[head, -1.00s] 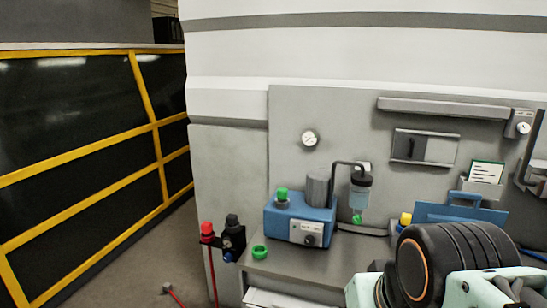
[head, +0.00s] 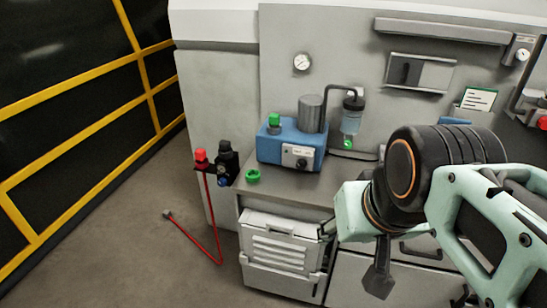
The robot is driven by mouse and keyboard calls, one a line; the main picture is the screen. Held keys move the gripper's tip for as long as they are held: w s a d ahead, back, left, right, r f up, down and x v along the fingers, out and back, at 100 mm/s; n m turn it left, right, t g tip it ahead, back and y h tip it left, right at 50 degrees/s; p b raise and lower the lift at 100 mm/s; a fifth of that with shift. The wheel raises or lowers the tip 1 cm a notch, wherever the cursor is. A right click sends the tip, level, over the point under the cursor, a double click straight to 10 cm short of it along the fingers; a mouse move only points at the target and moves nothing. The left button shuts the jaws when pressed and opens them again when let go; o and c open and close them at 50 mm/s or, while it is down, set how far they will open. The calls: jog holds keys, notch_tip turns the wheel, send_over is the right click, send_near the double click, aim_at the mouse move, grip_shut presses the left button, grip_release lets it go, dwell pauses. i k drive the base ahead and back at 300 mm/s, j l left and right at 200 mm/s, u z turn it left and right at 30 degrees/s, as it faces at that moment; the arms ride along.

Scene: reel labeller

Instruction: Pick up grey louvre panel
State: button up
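The grey louvre panel (head: 283,246) is a light grey slatted piece at the front of the cabinet, below the left end of the worktop. It looks slightly proud of the cabinet front; I cannot tell how it is held. My arm comes in from the right. A dark end part that looks like my gripper (head: 379,274) hangs to the right of the panel, apart from it in the picture. Its fingers are not clear, and my own arm hides part of it. I see nothing held.
A red-capped regulator (head: 201,158) stands at left. A yellow-framed dark barrier (head: 75,140) runs along the left.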

aim_at(289, 253)
jog(key=k+j+z, duration=0.2)
jog(key=k+z, duration=0.15)
jog(key=k+j+z, duration=0.1)
jog(key=k+z, duration=0.65)
jog(key=i+j+u, duration=0.25)
jog(key=i, duration=0.2)
jog(key=i+j+u, duration=0.25)
jog(key=i, duration=0.2)
jog(key=i+u, duration=0.3)
jog(key=i, duration=0.2)
jog(key=i+j, duration=0.15)
jog(key=j, duration=0.25)
jog(key=i+j+u, duration=0.1)
jog(key=j, duration=0.3)
jog(key=j+z, duration=0.1)
jog(key=j, duration=0.25)
